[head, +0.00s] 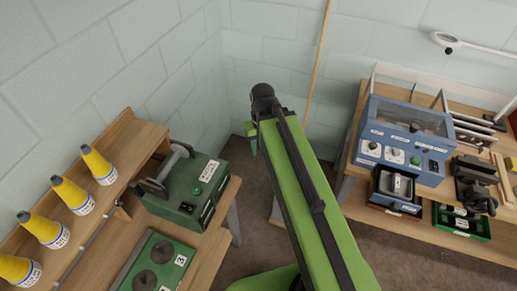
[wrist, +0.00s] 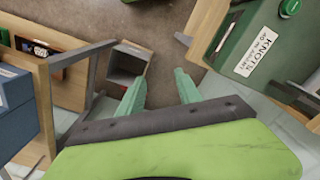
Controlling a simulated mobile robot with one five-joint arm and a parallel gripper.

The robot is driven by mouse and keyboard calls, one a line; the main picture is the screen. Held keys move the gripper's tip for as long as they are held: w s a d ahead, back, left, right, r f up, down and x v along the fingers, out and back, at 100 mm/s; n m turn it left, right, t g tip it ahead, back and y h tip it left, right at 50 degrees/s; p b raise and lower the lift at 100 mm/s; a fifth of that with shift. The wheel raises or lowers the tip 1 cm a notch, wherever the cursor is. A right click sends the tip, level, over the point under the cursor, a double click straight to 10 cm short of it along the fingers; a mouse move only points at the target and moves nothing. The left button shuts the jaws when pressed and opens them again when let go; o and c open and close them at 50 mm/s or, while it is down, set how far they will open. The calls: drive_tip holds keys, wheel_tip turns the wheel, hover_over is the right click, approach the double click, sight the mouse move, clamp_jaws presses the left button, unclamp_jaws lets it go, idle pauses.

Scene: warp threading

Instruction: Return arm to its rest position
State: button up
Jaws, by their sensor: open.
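My green arm stretches forward in the middle of the head view, over the floor between two benches. My gripper shows in the wrist view (wrist: 160,92) as two pale green fingers, apart from each other, with only brown floor between them. It is empty and touches nothing that I can see. In the head view the fingers are mostly hidden at the arm's far end.
The left bench carries a green box (head: 187,191), a green plate with dark discs (head: 155,262) and several yellow cones (head: 98,166). The right bench holds a blue machine (head: 403,140) and a green tray (head: 461,223). A wooden pole (head: 318,60) leans against the wall.

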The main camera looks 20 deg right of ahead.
drive_tip(key=shift+s+a, duration=0.1)
drive_tip(key=shift+a, duration=0.75)
wheel_tip(320, 180, down, 5)
drive_tip(key=b, duration=0.5)
drive_tip(key=shift+f, duration=0.1)
drive_tip(key=shift+c, duration=0.5)
